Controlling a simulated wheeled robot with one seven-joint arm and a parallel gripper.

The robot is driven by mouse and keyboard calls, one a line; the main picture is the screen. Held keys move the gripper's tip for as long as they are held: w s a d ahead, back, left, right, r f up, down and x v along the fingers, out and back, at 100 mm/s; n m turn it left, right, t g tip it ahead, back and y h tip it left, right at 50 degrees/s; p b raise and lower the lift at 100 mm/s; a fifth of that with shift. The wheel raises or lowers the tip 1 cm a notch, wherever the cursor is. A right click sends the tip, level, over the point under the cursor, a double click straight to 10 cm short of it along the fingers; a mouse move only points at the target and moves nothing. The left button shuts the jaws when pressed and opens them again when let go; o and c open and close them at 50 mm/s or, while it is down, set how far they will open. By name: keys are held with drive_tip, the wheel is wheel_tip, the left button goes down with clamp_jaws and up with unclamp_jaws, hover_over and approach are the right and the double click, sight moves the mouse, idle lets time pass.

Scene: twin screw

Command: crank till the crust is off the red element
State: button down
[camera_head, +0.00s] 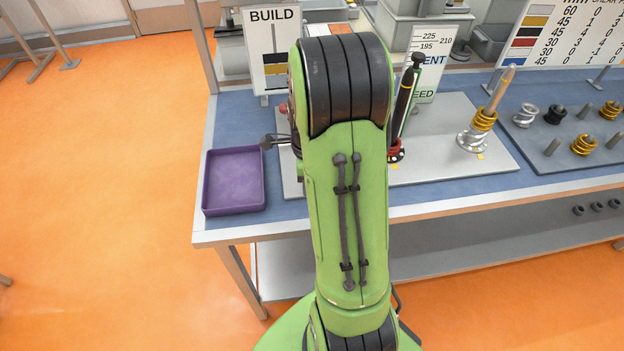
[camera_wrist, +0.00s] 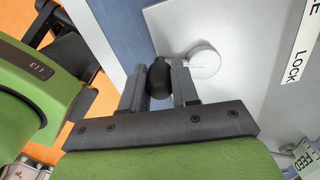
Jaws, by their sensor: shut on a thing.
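My gripper (camera_wrist: 158,88) is shut on a black rounded knob (camera_wrist: 158,77), with one dark finger on each side of it. In the head view my arm hides the gripper and most of the machine. A red element (camera_head: 396,148) shows partly just right of my arm, on a dark-spotted base, with a dark upright rod (camera_head: 404,98) above it. Whether crust is on it cannot be told. A pale round disc (camera_wrist: 203,60) lies on the grey plate beside the knob in the wrist view.
A purple tray (camera_head: 232,182) stands left on the blue bench. Right of my arm are a gold-and-silver screw stack (camera_head: 482,126) on a peg and several loose screw pieces. A BUILD sign (camera_head: 273,50) stands behind. The orange floor at left is open.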

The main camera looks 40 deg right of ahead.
drive_tip(key=shift+w, duration=0.1)
idle(0.4)
drive_tip(key=c, duration=0.8)
unclamp_jaws()
drive_tip(key=shift+c, duration=0.2)
drive_tip(key=shift+r, duration=0.1)
wheel_tip(320, 180, up, 16)
drive_tip(key=p, duration=0.3)
drive_tip(key=shift+p, duration=0.3)
drive_tip(key=shift+f, duration=0.2)
